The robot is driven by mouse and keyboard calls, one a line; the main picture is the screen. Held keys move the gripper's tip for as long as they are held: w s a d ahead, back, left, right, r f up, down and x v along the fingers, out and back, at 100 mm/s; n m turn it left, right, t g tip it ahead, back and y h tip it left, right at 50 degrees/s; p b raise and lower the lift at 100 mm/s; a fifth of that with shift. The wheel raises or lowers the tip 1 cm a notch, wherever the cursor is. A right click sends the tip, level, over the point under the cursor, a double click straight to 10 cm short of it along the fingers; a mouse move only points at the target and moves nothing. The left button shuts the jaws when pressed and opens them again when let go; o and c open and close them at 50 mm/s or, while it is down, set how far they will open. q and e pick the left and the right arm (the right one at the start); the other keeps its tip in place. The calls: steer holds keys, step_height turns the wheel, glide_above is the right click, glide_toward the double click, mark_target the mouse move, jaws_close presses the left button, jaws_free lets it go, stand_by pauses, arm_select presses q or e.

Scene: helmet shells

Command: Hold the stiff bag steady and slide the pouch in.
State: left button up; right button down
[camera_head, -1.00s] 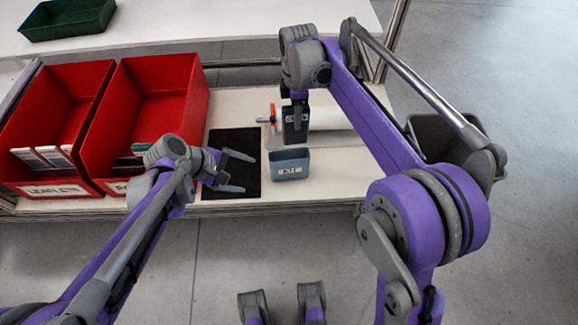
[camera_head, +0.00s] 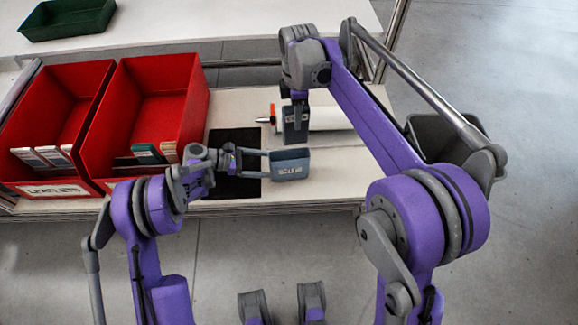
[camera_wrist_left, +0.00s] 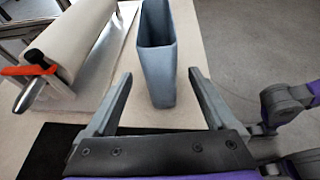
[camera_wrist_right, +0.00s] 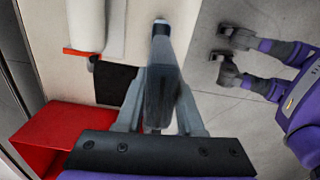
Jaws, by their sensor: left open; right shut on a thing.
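The stiff bag (camera_head: 289,168), a grey-blue open-topped holder with a white label, stands upright on the table. In the left wrist view the bag (camera_wrist_left: 160,70) stands between the two fingers, with gaps visible on both sides. My left gripper (camera_head: 267,164) is open at the bag's left side. My right gripper (camera_head: 296,98) is shut on the dark pouch (camera_head: 295,128), which hangs upright behind the bag in the head view. The pouch (camera_wrist_right: 160,98) also shows between the fingers in the right wrist view.
Two red bins (camera_head: 117,90) with cards inside stand at the left. A black mat (camera_head: 222,140) lies beside the bag. A white roll (camera_head: 330,117) with a red-and-silver end lies behind it. A grey bin (camera_head: 440,135) stands at the right, and a green tray (camera_head: 68,20) lies far left.

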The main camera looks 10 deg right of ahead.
mark_target(285, 166)
arm_select(q)
steer(key=shift+x, duration=3.8)
jaws_close()
